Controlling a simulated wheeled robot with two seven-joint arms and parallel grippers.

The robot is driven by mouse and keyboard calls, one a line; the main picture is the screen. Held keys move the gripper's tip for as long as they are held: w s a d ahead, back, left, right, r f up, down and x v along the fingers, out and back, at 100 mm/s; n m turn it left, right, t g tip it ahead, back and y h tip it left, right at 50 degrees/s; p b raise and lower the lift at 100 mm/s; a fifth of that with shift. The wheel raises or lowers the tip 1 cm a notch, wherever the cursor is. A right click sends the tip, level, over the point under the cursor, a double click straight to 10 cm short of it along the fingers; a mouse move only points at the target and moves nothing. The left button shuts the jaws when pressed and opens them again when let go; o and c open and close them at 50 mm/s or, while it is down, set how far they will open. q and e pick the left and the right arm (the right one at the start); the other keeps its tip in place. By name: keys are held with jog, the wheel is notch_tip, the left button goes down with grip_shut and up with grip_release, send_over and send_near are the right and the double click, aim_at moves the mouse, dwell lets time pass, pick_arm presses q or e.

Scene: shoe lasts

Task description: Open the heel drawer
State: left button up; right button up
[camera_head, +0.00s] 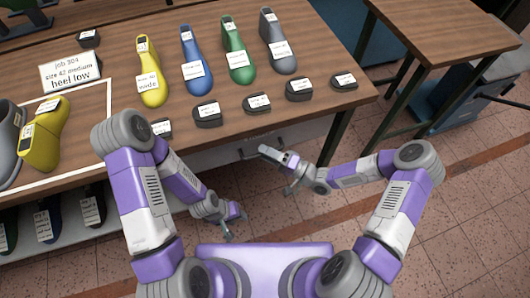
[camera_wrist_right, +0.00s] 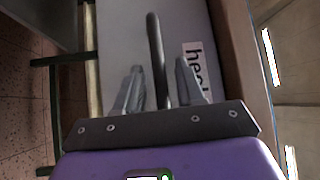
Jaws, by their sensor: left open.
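The heel drawer's pale front (camera_head: 215,157) is under the front edge of the workbench. In the right wrist view its front (camera_wrist_right: 118,45) carries a dark bar handle (camera_wrist_right: 155,45) and a white label reading "heel", partly cut off by a finger (camera_wrist_right: 193,62). My right gripper (camera_head: 264,152) is at the drawer front. In the wrist view its two fingers (camera_wrist_right: 158,88) stand apart on either side of the handle, with visible gaps. My left gripper (camera_head: 236,222) hangs low in front of the bench, open and empty, away from the drawer.
The workbench (camera_head: 130,125) holds yellow, blue, green and grey shoe lasts, several dark heel pieces and a job card (camera_head: 70,72) reading "heel low". A lower shelf (camera_head: 65,240) holds more lasts. Another table (camera_head: 440,30) stands at the right. The tiled floor in front shows free room.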

jog(key=shift+w+a, duration=0.15)
jog(key=shift+a, duration=0.15)
grip_shut()
jog(key=shift+d, duration=0.1)
